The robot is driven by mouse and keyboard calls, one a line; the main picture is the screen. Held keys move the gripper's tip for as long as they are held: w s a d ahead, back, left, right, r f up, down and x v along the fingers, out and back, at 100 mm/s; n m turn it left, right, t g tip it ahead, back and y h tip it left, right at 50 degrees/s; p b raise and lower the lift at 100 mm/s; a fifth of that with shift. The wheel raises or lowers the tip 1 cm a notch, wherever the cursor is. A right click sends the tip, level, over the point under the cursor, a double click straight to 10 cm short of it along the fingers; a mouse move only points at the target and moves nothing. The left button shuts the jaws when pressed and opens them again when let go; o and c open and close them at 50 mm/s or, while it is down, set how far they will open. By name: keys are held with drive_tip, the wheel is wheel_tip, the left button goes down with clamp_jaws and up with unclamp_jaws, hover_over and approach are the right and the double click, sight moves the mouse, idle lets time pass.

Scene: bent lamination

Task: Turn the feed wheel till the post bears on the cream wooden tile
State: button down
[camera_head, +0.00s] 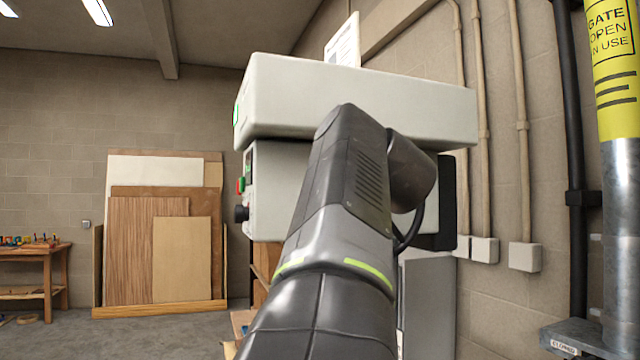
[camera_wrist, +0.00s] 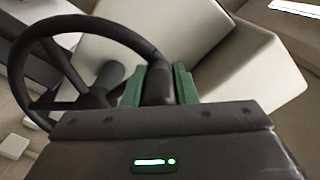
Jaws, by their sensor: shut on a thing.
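The black feed wheel (camera_wrist: 66,24) shows in the wrist view, with its dark spokes and hub at the left of the picture. My gripper (camera_wrist: 157,88) has its green fingers on both sides of the wheel's rim and is shut on it. In the head view my arm covers the gripper, and I cannot make out the wheel there. I cannot make out the post or the cream wooden tile in either view.
A pale machine housing (camera_head: 390,100) stands behind my arm, with small buttons on its left side. Wooden sheets (camera_head: 146,245) lean on the back wall, and a workbench (camera_head: 40,255) is at far left. A grey post with a yellow sleeve (camera_head: 612,70) stands at right.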

drive_tip(key=shift+f, duration=0.3)
drive_tip(key=c, duration=1.2)
unclamp_jaws()
drive_tip(key=shift+o, duration=0.2)
drive_tip(key=shift+r, duration=0.1)
drive_tip(key=b+v, duration=0.2)
drive_tip(key=v, duration=1.1)
drive_tip(key=shift+s, duration=0.35)
drive_tip(key=shift+d, duration=0.1)
drive_tip(key=shift+w, duration=0.15)
drive_tip(key=p+x, duration=0.1)
drive_tip(key=x, duration=0.7)
drive_tip(key=shift+w, duration=0.25)
